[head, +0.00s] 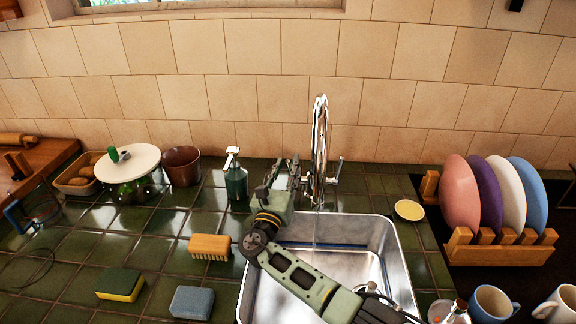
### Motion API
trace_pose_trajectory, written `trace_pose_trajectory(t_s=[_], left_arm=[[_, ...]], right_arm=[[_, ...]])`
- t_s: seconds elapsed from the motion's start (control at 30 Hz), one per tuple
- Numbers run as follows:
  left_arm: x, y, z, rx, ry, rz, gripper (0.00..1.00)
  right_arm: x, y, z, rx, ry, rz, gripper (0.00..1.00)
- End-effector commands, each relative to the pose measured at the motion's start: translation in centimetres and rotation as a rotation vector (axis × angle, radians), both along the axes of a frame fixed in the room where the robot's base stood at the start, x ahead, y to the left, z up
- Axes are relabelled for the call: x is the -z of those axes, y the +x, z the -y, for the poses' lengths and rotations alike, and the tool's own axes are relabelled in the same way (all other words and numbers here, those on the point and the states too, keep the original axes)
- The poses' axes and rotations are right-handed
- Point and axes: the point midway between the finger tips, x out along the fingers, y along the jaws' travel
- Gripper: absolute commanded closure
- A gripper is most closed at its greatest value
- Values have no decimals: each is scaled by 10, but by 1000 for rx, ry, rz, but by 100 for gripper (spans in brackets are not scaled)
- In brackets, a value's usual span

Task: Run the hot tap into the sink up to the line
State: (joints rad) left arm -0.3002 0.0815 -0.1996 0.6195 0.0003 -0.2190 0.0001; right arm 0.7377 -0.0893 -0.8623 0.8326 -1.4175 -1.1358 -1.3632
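The chrome tap (319,140) with a tall arched spout stands behind the steel sink (398,262). A thin stream appears to fall from the spout into the sink. A dark and blue line (345,246) runs along the sink's back wall; my arm hides part of the basin, and the water level is hard to tell. The tap's right handle (337,168) is clear. My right gripper (279,178) is at the tap's left handle, which it mostly hides. I cannot tell whether its fingers are closed on it. My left gripper is not in view.
A brush (210,247), a blue-grey sponge (192,303) and a yellow-green sponge (120,285) lie left of the sink.

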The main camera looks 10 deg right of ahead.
Motion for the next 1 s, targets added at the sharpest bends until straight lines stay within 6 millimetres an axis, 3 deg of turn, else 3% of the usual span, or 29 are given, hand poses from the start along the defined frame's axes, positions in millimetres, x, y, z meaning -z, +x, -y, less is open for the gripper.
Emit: trace_pose_trajectory(t_s=[0.3,0.67,0.87,1.0], left_arm=[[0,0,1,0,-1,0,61],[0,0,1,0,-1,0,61],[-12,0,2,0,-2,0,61],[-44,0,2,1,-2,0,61]], right_arm=[[13,-45,-19,-1,2,-1,71],[15,-53,-23,0,0,-1,71],[2,-53,-23,0,0,0,87],[-30,-53,-23,0,1,0,99]])
